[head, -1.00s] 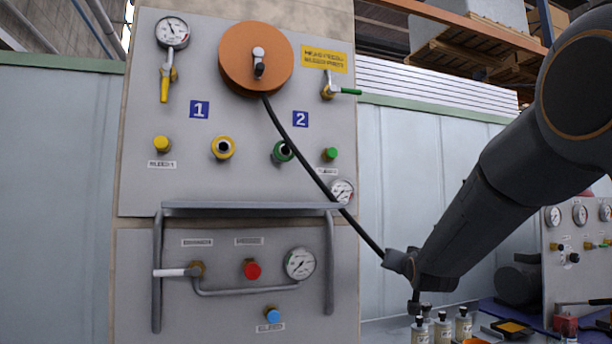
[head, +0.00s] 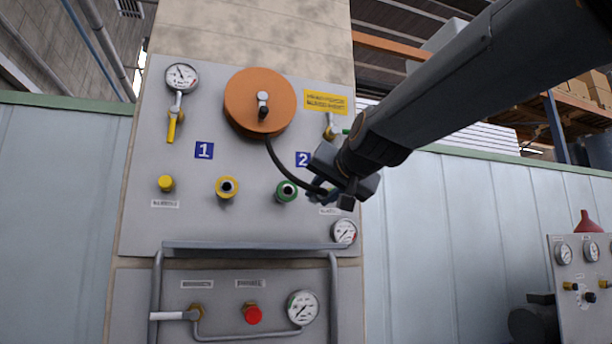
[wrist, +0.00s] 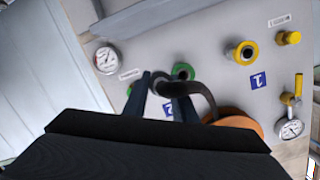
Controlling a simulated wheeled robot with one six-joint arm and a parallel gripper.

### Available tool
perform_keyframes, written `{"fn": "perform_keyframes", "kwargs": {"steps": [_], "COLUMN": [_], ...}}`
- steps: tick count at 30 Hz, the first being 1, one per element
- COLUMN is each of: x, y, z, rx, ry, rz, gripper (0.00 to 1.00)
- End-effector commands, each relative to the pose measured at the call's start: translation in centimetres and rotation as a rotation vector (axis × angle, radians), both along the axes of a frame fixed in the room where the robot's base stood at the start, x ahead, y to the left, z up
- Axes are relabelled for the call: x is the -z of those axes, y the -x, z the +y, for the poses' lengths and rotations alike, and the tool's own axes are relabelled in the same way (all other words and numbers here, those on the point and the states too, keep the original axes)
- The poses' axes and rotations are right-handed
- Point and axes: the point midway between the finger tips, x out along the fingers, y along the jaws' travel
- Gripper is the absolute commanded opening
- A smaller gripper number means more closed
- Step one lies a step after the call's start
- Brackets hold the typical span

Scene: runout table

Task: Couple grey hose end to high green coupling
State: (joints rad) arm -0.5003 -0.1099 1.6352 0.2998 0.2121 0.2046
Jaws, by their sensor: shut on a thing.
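The green coupling (head: 287,191) is a ring with a dark bore on the upper grey panel, below the blue 2 sign. My gripper (head: 320,190) is just right of it, shut on the end of the dark hose (head: 280,158). The hose sags from the orange reel (head: 258,103) to my fingers. In the wrist view the hose end shows between my two fingers (wrist: 163,92), and the green coupling (wrist: 185,70) is just beyond it, partly covered by the hose. I cannot tell whether the end touches the coupling.
A yellow coupling (head: 227,187) and a yellow knob (head: 166,184) are to the left. A grey rail (head: 205,246) juts out below.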

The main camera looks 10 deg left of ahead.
Motion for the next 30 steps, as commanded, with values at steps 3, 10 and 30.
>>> {"fn": "perform_keyframes", "kwargs": {"steps": [3,10,30], "x": [-2.2,-3.5,-3.2], "y": [2.8,4.6,4.6], "z": [0.9,1.5,1.5], "rx": [-0.043,-0.074,-0.138], "ry": [-0.014,-0.021,0.013], "rz": [0.002,0.009,0.121], "gripper": [0.00,0.00,0.00]}}
